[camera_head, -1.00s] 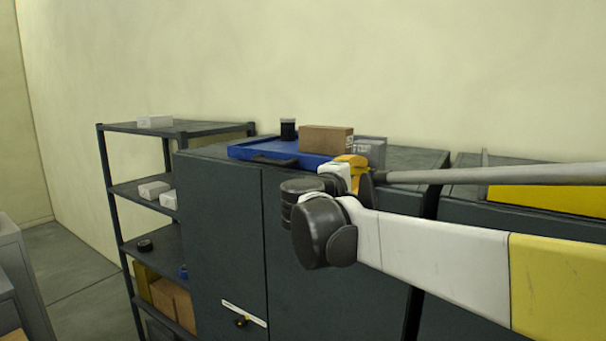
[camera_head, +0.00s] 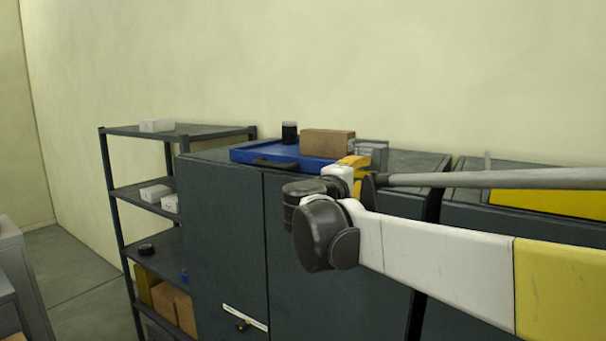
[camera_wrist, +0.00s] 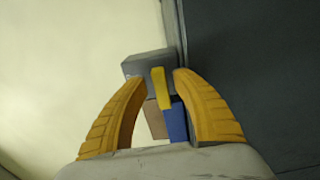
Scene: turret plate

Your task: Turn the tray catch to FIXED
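The blue tray (camera_head: 245,155) lies on top of the dark cabinet and carries a brown box (camera_head: 327,143). In the wrist view, a grey block (camera_wrist: 145,64) with a yellow lever (camera_wrist: 161,88), which looks like the tray catch, stands just ahead of my gripper (camera_wrist: 159,84). My gripper's two yellow fingers are apart, with the lever seen between their tips. I cannot tell whether they touch it. Parts of the tray (camera_wrist: 176,122) and box (camera_wrist: 154,120) show behind the lever. In the head view my gripper (camera_head: 354,164) is at the tray's right end; my arm hides part there.
A black jar (camera_head: 289,132) stands on the tray. A grey box-like thing (camera_head: 372,151) stands at its right. Left is a shelf rack (camera_head: 165,133) with small boxes. The cabinet door (camera_head: 225,240) has a white strip with a dark knob. A wall stands behind.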

